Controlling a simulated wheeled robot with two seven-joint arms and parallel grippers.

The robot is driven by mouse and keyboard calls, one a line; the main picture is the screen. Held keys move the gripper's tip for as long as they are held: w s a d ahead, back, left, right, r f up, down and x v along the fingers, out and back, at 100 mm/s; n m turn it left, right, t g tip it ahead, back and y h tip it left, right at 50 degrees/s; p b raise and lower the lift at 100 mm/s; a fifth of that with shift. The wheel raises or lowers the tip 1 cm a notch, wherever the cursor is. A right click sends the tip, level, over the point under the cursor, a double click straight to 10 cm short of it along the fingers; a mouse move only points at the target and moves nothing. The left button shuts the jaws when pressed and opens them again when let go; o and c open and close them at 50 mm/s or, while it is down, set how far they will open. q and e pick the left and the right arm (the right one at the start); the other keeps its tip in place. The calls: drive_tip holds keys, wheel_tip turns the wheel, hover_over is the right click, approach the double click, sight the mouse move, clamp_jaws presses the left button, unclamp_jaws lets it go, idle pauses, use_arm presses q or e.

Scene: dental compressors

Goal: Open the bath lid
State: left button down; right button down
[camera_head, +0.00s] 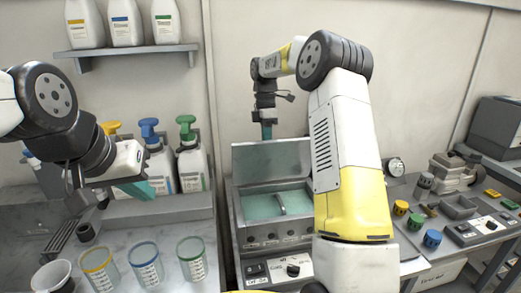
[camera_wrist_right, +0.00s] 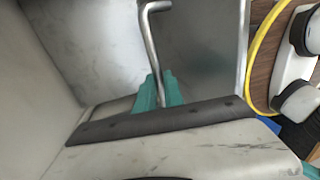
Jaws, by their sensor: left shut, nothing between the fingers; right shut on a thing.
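The metal bath (camera_head: 246,233) stands in the middle of the head view, with teal liquid (camera_head: 262,204) showing inside. Its lid (camera_head: 262,158) stands up steeply at the back edge, so the bath is open. My right gripper (camera_head: 266,131) is behind the lid's upper edge, its fingertips partly hidden. In the right wrist view, its teal fingers (camera_wrist_right: 159,92) are shut on the bent metal lid handle (camera_wrist_right: 154,38). My left gripper (camera_head: 143,189) is shut and empty over the left counter, in front of the pump bottles.
Pump bottles (camera_head: 190,163) and several clear cups (camera_head: 146,265) stand on the left counter. A control panel (camera_head: 282,270) is at the bath's front. Small coloured jars (camera_head: 416,221) and devices fill the right bench. My right arm hides the bath's right side.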

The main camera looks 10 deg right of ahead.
drive_tip(key=w+f, duration=0.4)
drive_tip(key=w, duration=0.2)
drive_tip(key=shift+w, duration=0.4)
drive_tip(key=shift+f, duration=0.15)
drive_tip(key=c, duration=1.5)
unclamp_jaws()
drive_tip(key=shift+o, duration=0.2)
drive_tip(key=shift+w+f, duration=0.15)
drive_tip(key=v, duration=0.8)
drive_tip(key=shift+a+r, duration=0.15)
drive_tip(key=shift+r, duration=0.3)
